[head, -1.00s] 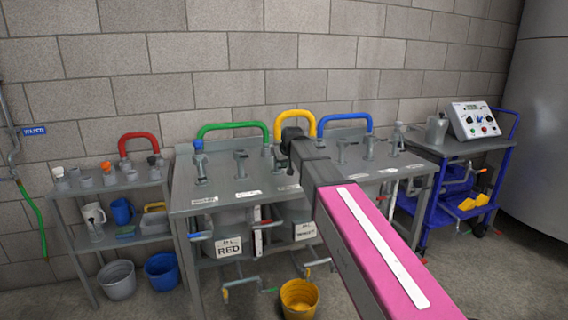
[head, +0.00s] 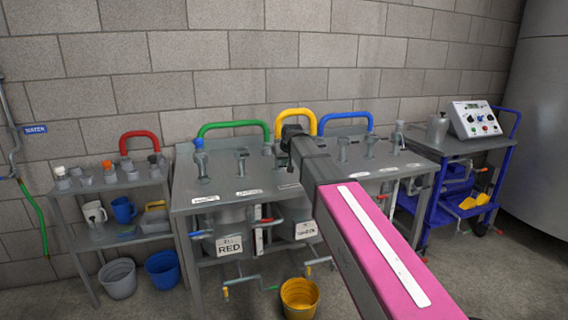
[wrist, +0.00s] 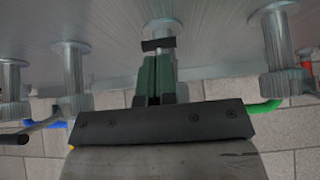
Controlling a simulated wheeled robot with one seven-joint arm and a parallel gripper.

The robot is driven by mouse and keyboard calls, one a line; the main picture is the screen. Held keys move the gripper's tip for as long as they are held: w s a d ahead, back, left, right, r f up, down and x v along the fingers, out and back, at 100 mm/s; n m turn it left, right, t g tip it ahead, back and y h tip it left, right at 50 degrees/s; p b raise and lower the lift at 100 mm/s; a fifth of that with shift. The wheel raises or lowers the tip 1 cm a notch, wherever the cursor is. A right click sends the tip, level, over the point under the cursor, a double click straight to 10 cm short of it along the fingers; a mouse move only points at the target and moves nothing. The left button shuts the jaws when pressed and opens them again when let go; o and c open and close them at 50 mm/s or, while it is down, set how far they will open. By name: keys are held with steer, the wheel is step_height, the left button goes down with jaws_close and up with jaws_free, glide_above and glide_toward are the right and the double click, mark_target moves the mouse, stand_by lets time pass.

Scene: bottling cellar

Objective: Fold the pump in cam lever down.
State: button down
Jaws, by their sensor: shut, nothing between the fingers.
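My gripper (head: 286,145) is over the back middle of the grey bench (head: 222,205), its fingers together with nothing between them. In the wrist view my gripper (wrist: 157,68) points at a round metal fitting (wrist: 162,27), with a small dark bar across the fitting just beyond the fingertips. Whether they touch, I cannot tell. Metal pipe fittings stand on either side, one left (wrist: 72,75) and one right (wrist: 278,50). A dark-tipped handle (wrist: 22,137) shows at the far left. I cannot tell which part is the pump in cam lever; the bench labels are too small to read.
Green (head: 232,126), yellow (head: 296,113) and blue (head: 345,117) curved hoses rise behind the benches. A yellow bucket (head: 299,298) stands on the floor in front. A shelf (head: 120,239) is at the left and a blue cart (head: 440,208) at the right.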

steer(key=s+f+v, duration=0.1)
steer(key=v, duration=0.6)
steer(key=s+d+f+v, duration=0.1)
steer(key=s+v, duration=0.1)
steer(key=v, duration=0.4)
steer(key=s+d+f+m+g+h, duration=0.1)
steer(key=s+d+f, duration=0.25)
steer(key=f, duration=0.45)
steer(key=s+d+f+m+g, duration=0.1)
steer(key=s+d+f, duration=0.1)
steer(key=d+f, duration=0.4)
steer(key=s+d+f+g+h, duration=0.1)
steer(key=s+d+f, duration=0.25)
steer(key=f, duration=0.55)
steer(key=s+d+f+m+g, duration=0.1)
steer(key=s+d+f, duration=0.4)
steer(key=s+f, duration=0.1)
steer(key=s+d+f+m+g, duration=0.1)
steer(key=s+d+f+g, duration=0.1)
steer(key=s+d+f, duration=0.2)
steer(key=s+f, duration=0.3)
steer(key=f, duration=0.2)
steer(key=shift+d+f+m+h, duration=0.3)
steer(key=shift+d+h, duration=0.05)
steer(key=shift+h, duration=0.05)
